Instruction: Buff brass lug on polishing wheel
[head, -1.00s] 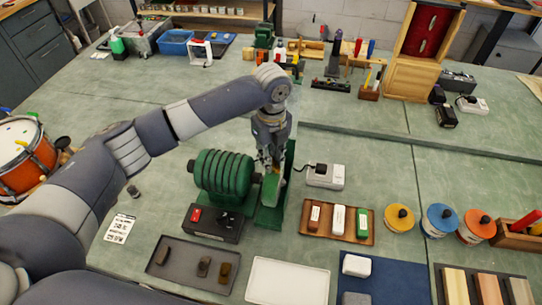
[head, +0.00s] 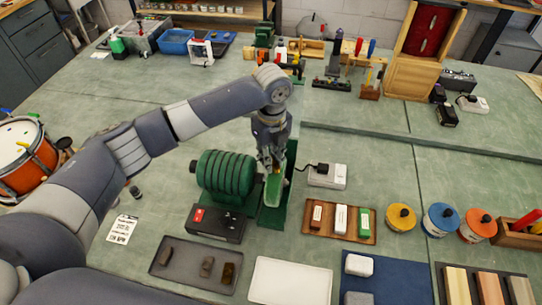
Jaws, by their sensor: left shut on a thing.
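The green polishing motor (head: 224,172) with its ribbed round body stands mid-bench. A green upright housing (head: 291,162) is at its right end, with a pale-edged green part (head: 273,190) low in front, where the wheel would be. My left gripper (head: 271,168) points down at this end, just above that part. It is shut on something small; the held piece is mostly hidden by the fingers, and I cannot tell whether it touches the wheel. My right gripper is not in view.
A black switch box (head: 217,224) with a red button sits before the motor. A white empty tray (head: 291,281) is at the front. A brown tray (head: 338,235) of bars and a white power box (head: 328,177) lie to the right. Several round tins stand further right.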

